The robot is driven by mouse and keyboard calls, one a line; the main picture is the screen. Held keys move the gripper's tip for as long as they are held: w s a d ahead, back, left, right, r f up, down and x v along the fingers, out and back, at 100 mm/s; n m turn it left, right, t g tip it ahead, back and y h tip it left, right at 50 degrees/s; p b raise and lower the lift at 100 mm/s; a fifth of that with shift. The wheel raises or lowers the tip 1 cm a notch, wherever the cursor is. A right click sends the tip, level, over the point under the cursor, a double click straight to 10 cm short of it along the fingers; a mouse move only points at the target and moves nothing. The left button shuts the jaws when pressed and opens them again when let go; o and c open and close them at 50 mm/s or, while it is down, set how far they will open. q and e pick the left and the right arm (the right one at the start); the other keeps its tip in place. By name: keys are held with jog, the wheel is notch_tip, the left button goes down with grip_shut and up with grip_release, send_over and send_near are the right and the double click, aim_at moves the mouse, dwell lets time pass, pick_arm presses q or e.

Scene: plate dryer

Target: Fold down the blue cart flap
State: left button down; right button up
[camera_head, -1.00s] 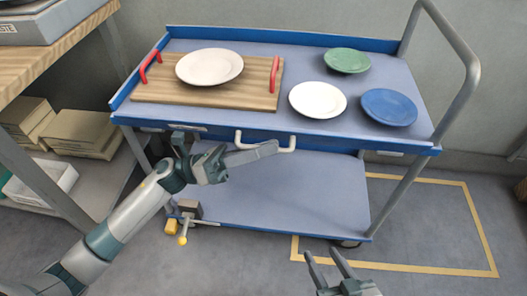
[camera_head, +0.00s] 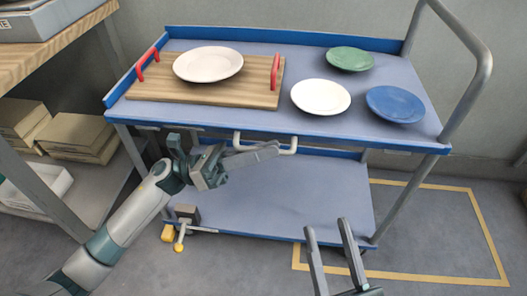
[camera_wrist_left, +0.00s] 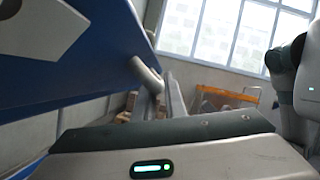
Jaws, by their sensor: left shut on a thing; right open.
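The blue cart flap (camera_head: 400,144) runs along the front edge of the cart's top shelf. It is seen nearly edge-on, so its angle is hard to tell. A pale U-shaped handle (camera_head: 238,142) sticks out at its middle. My left gripper (camera_head: 272,150) is shut on this handle, its fingers reaching in from the left. In the left wrist view the flap's blue face (camera_wrist_left: 85,75) slopes at the left, and the grey handle (camera_wrist_left: 146,76) meets the fingers (camera_wrist_left: 160,103). My right gripper (camera_head: 328,226) is open and empty, low in front of the cart.
The top shelf (camera_head: 270,115) bears a wooden tray (camera_head: 200,94) with a plate, plus white (camera_head: 320,97), green (camera_head: 350,58) and blue (camera_head: 395,104) plates. The lower shelf (camera_head: 290,195) is bare. A workbench (camera_head: 60,45) stands left. A yellow floor outline (camera_head: 420,278) lies right.

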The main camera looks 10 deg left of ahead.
jog(key=shift+r, duration=0.15)
pick_arm(q)
jog(key=c, duration=2.1)
grip_release()
jog(key=shift+a, duration=0.15)
jog(key=shift+s+a+f, duration=0.1)
jog(key=shift+a+f, duration=0.2)
jog(key=shift+a, duration=0.15)
jog(key=shift+b+v, duration=0.7)
jog(key=shift+v, duration=7.4)
pick_arm(e)
jog(key=shift+s+d+r+t, duration=0.1)
jog(key=shift+d+r+t, duration=0.15)
jog(key=shift+r+t, duration=0.3)
jog(key=shift+s+d+r+t, duration=0.1)
jog(key=shift+d+r+t, duration=0.1)
jog(key=shift+r+t, duration=0.35)
jog(key=shift+s+d+r+t, duration=0.1)
jog(key=shift+d+r+t, duration=0.2)
jog(key=shift+r, duration=0.45)
pick_arm(q)
jog(key=shift+s, duration=0.1)
pick_arm(e)
jog(key=shift+a+f, duration=0.1)
jog(key=shift+f, duration=0.05)
